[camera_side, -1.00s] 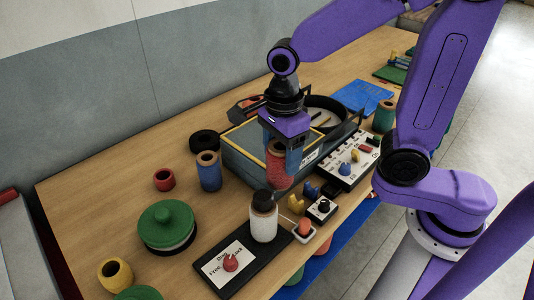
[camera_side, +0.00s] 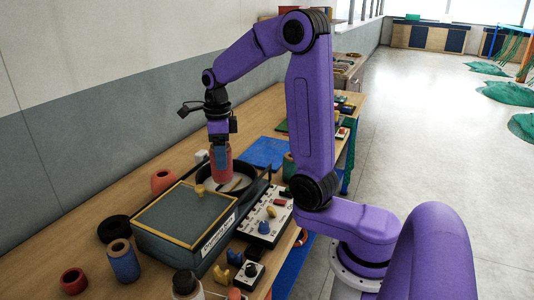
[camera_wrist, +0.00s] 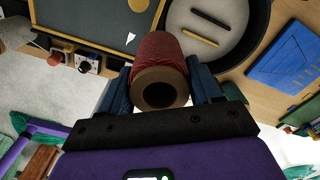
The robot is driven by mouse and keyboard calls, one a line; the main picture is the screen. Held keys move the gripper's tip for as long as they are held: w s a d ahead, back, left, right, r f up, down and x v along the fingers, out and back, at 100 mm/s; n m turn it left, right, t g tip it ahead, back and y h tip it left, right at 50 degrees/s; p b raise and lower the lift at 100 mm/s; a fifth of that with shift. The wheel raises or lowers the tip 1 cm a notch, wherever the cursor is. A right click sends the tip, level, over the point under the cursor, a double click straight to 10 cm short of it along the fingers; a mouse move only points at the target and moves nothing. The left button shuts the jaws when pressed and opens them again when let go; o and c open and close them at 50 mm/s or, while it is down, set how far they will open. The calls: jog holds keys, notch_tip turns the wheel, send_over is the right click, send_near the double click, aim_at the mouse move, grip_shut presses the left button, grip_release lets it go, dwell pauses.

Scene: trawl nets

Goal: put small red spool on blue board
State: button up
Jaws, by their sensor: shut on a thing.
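My gripper (camera_side: 220,150) is shut on a red spool (camera_side: 220,168) with tan ends, held upright in the side view above the round black-rimmed tray. In the wrist view, the red spool (camera_wrist: 160,52) sits between the blue fingers of my gripper (camera_wrist: 162,88), its hollow end facing the camera. The blue board (camera_side: 264,152) lies flat on the table to the right of and beyond my gripper in the side view. In the wrist view, the blue board (camera_wrist: 290,60) is at the right, apart from the spool.
The round tray (camera_side: 256,193) and a yellow-edged box (camera_side: 150,245) are near the held spool. A switch panel (camera_side: 266,220) and a green spool (camera_side: 289,167) stand right of the tray.

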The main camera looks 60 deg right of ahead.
jog(key=s+d+m, duration=0.3)
jog(key=d+m, duration=0.1)
jog(key=d, duration=0.9)
jog(key=s+d+m, duration=0.4)
jog(key=d, duration=0.9)
jog(key=shift+w+d+f, duration=1.65)
jog(key=shift+f, duration=0.5)
jog(key=shift+w+d+f, duration=1.65)
jog(key=shift+w+f, duration=0.05)
jog(key=shift+f, duration=0.45)
jog(key=shift+w+d+f, duration=1.65)
jog(key=shift+f, duration=0.5)
jog(key=shift+f, duration=0.15)
jog(key=o, duration=1.1)
